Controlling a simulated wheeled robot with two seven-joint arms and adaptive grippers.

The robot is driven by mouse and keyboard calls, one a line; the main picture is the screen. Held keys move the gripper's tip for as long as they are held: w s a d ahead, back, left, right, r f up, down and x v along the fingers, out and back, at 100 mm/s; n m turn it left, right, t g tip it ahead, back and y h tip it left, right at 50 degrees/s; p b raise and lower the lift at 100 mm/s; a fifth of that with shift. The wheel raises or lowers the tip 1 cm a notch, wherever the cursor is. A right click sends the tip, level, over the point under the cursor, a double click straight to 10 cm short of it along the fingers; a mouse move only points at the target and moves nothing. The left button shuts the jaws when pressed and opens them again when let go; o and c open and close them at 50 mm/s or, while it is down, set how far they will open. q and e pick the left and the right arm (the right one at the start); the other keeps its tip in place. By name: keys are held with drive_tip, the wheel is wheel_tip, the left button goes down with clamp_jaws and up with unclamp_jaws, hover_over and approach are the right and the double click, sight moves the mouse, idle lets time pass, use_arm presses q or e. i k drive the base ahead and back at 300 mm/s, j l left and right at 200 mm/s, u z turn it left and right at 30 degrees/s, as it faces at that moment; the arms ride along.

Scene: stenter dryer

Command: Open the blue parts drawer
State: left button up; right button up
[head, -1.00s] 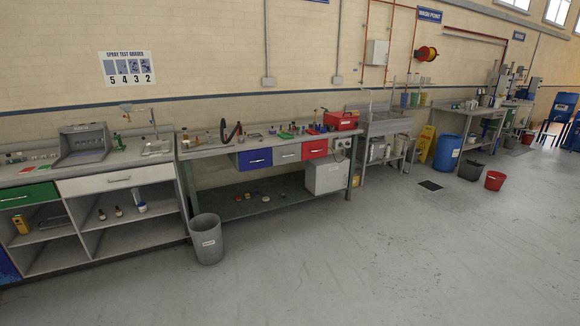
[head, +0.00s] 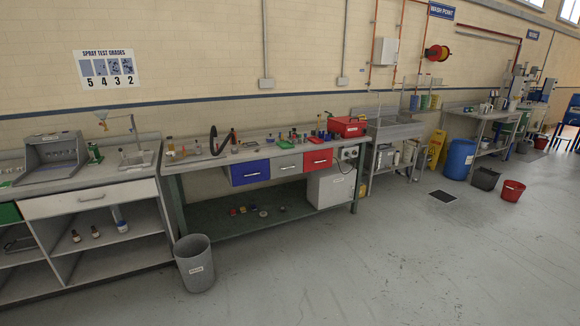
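The blue parts drawer (head: 250,173) hangs under the top of the green-legged workbench (head: 168,160). It looks shut, its front level with the grey drawer (head: 287,166) and the red drawer (head: 318,160) to its right. A pale bar handle (head: 251,175) runs across its front. Neither of my grippers is in the head view. Nothing hides the drawer front.
A grey waste bin (head: 195,265) stands on the floor at the bench's left leg. A white-drawered counter (head: 90,198) is to the left. A white box (head: 330,188) sits on the lower shelf. The floor (head: 350,270) in front of the bench is clear.

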sight(256, 172)
drive_tip(key=i, duration=3.25)
drive_tip(key=u, duration=0.4)
